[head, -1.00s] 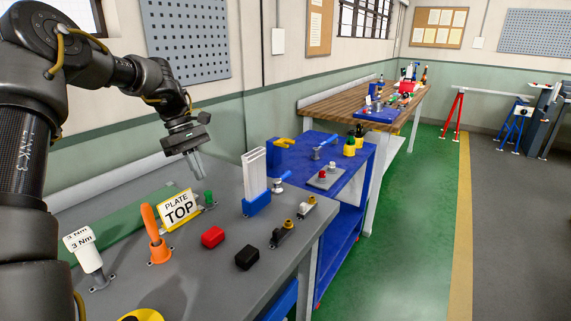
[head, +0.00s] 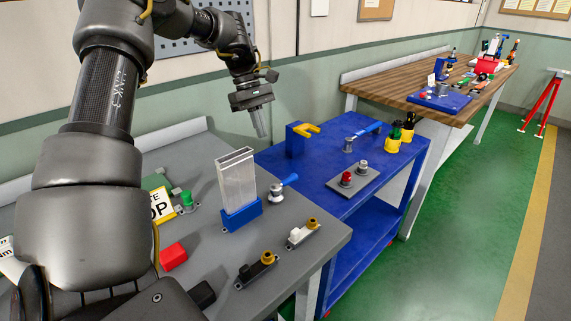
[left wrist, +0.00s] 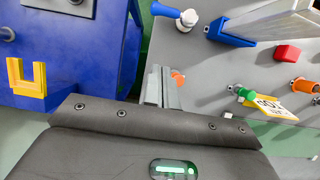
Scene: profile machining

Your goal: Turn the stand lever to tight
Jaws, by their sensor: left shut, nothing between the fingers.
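My left gripper (head: 261,122) is shut and empty, pointing down in the air behind the clear profile. Its fingers also show in the left wrist view (left wrist: 161,88). One blue-handled lever on a silver post (head: 277,191) stands on the grey bench beside the clear profile; it also shows at the top of the left wrist view (left wrist: 176,17). A second blue-handled lever (head: 366,130) stands on the blue cart, beside the blue stand with a yellow fork (head: 297,139). I cannot tell which lever is the stand lever. Neither is touched by the gripper.
The clear profile (head: 236,180) stands upright in a blue holder. The grey bench (head: 215,278) also bears a red block (head: 173,257) and small fixtures. The blue cart (head: 330,195) carries a grey plate with knobs (head: 353,178) and yellow-based bottles (head: 399,133).

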